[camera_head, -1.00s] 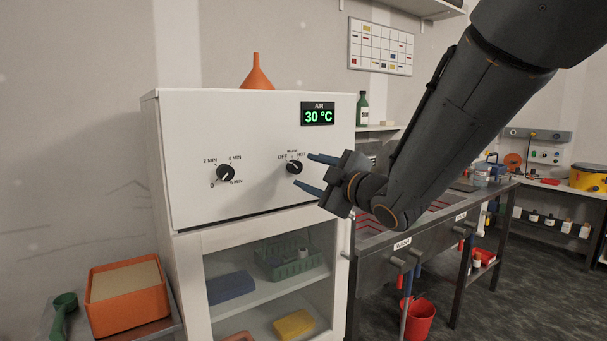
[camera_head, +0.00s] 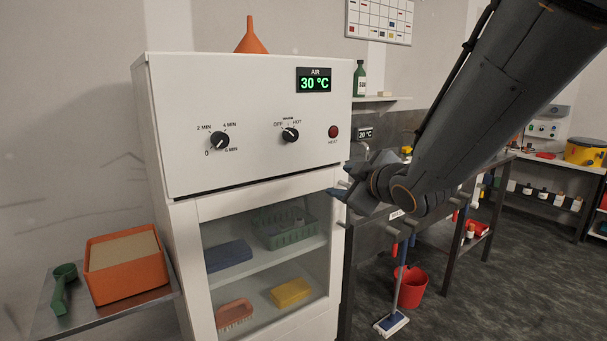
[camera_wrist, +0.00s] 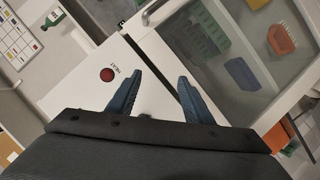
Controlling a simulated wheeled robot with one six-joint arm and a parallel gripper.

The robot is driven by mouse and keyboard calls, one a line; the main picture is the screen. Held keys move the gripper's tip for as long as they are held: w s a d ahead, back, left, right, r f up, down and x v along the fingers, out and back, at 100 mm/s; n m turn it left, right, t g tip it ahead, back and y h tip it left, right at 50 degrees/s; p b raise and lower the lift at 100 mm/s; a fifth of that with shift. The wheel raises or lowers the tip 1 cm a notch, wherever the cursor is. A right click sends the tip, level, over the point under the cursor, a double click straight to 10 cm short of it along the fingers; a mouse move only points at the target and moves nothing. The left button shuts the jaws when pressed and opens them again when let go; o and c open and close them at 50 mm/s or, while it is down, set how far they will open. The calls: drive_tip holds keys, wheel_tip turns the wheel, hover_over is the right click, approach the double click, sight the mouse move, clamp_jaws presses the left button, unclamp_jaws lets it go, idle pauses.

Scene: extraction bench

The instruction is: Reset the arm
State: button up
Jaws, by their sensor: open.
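My arm reaches in from the upper right in the head view. My gripper (camera_head: 340,193) is open and empty, off the right front edge of the white cabinet (camera_head: 240,175), below the red HEAT light (camera_head: 333,132). In the wrist view my gripper's two blue fingers (camera_wrist: 158,95) stand apart with nothing between them, and the cabinet front lies beyond. The left dial (camera_head: 217,140) also shows. The display (camera_head: 314,81) reads AIR 30 °C.
An orange funnel (camera_head: 250,38) stands on the cabinet. Its glass-fronted lower part holds a green basket (camera_head: 287,236), sponges and a brush. An orange tub (camera_head: 125,280) and green scoop (camera_head: 63,285) sit on a tray at left. A red bucket (camera_head: 411,288) stands right on the floor.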

drive_tip(key=s+d+f+m+g+h, duration=0.35)
drive_tip(key=s+d+f+m, duration=0.2)
drive_tip(key=f, duration=0.45)
drive_tip(key=s+d+f+m+g, duration=0.1)
drive_tip(key=s+f+m+g, duration=0.2)
drive_tip(key=s, duration=0.7)
drive_tip(key=s+d+f+m+g+h, duration=0.1)
drive_tip(key=s+f+m+g, duration=0.3)
drive_tip(key=s+f, duration=0.5)
drive_tip(key=s+d+g, duration=0.1)
drive_tip(key=g, duration=0.1)
drive_tip(key=shift+s+d+g, duration=0.3)
drive_tip(key=shift+s+g, duration=0.05)
drive_tip(key=shift+s, duration=0.05)
drive_tip(key=shift+h, duration=0.25)
